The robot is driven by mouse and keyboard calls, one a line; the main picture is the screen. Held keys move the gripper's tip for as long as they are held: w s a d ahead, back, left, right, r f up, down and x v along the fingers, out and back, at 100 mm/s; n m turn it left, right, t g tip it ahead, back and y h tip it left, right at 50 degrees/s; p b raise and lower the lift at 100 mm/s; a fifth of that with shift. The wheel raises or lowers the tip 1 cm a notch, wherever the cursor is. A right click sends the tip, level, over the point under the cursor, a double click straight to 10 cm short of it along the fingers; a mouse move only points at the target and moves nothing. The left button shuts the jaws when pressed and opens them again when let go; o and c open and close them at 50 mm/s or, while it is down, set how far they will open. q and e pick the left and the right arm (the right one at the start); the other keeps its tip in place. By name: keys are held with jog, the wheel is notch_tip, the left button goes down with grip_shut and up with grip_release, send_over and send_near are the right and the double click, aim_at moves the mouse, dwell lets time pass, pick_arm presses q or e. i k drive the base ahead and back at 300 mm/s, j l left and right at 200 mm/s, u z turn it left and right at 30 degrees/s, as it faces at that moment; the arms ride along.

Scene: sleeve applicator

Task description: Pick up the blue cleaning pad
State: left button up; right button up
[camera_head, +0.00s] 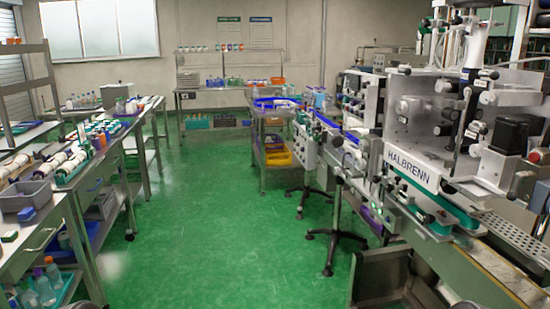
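A small dark blue block (27,214), which looks like the blue cleaning pad, lies on the metal workbench (50,222) at the left, in front of a grey bin. Neither of my grippers shows in the head view.
A grey bin (26,194) and a green tray (72,170) with rolls stand behind the blue block. Bottles stand on the bench's lower shelf. The green floor (200,215) is open between the left benches and the labelling machine (420,165) at the right.

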aim_at(26, 214)
jog(key=u, duration=1.5)
jog(key=z, duration=2)
jog(key=u, duration=2)
